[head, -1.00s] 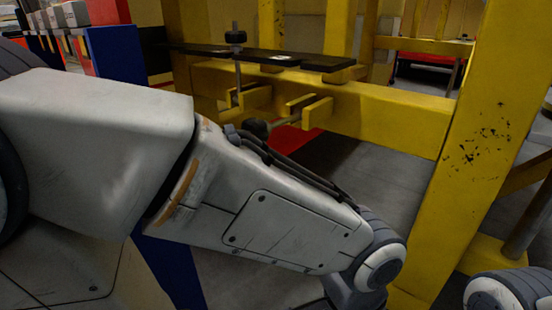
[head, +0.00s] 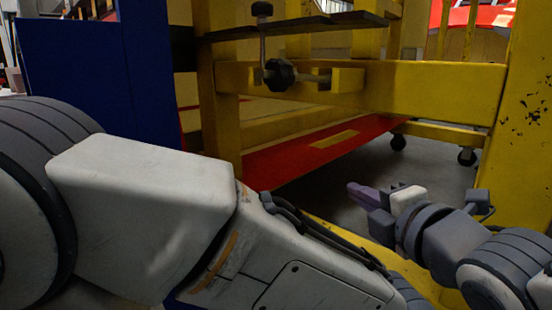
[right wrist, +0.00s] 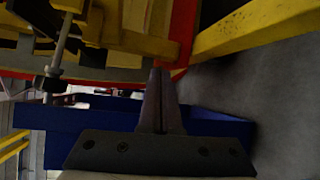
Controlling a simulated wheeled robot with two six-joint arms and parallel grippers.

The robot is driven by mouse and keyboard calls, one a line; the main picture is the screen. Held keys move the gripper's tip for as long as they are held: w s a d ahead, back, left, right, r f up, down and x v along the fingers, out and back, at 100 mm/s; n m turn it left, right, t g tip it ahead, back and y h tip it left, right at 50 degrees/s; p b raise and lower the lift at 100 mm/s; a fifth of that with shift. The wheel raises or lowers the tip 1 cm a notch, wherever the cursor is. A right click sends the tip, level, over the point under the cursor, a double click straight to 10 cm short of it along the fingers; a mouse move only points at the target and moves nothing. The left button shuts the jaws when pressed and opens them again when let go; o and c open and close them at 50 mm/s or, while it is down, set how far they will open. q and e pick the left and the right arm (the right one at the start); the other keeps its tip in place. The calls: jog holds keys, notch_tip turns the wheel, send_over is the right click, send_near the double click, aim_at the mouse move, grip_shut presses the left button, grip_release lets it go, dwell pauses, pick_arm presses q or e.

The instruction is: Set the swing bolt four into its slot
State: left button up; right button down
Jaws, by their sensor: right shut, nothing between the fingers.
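On the yellow beam (head: 420,88), one swing bolt (head: 262,45) stands upright with a dark knob at its top, by the edge of the dark plate (head: 310,24). Another swing bolt (head: 279,74) sticks out from the beam brackets, its dark knob facing me. I cannot tell which is number four. My right gripper (head: 352,189) is shut and empty, low and right of the bolts, apart from them. In the right wrist view its fingers (right wrist: 160,73) are together, and a bolt rod (right wrist: 62,40) shows at the left. My left arm crosses the foreground; its gripper is out of view.
A thick yellow post (head: 525,120) stands at the right and a blue panel (head: 95,80) at the left. A red surface (head: 310,150) lies low behind the beam. Open grey floor (head: 430,165) shows below the beam.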

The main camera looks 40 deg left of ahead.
pick_arm(q)
notch_tip(320, 180, down, 10)
jog(key=b, duration=0.7)
pick_arm(e)
jog(key=s+a+r+n+g+y, duration=0.5)
jog(key=s+r+n+y, duration=0.2)
jog(key=n, duration=1)
jog(key=s+y, duration=0.2)
jog(key=shift+a+n+y, duration=0.3)
jog(key=shift+a+y, duration=0.1)
pick_arm(q)
notch_tip(320, 180, up, 12)
jog(key=p, duration=1.1)
jog(key=shift+p, duration=0.35)
pick_arm(e)
jog(key=w+a+r, duration=0.3)
jog(key=a+r, duration=0.4)
jog(key=a, duration=0.1)
jog(key=shift+r, duration=0.35)
